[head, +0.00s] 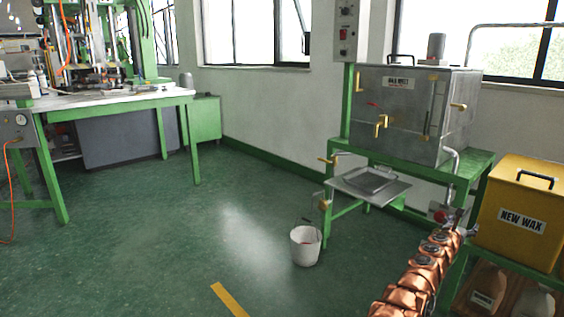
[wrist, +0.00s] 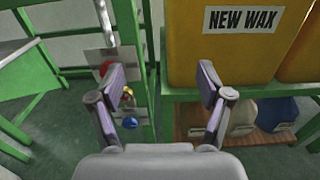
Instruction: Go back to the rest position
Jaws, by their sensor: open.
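My gripper (wrist: 165,88) is open and empty in the wrist view, its two fingers spread apart. It faces the green frame and the yellow box labelled NEW WAX (wrist: 240,50). In the head view my copper-coloured arm reaches from the bottom toward the NEW WAX box (head: 518,215), and its end is close to the left of that box. A red valve or knob (head: 439,215) is near the arm's end. Whether the fingers touch anything cannot be told from the head view.
A grey wax tank (head: 400,110) stands on a green frame with a metal tray (head: 370,186) in front. A white bucket (head: 305,246) is on the floor. A green workbench (head: 115,108) stands at the left. The floor between is clear. Containers (wrist: 277,114) sit on a low shelf.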

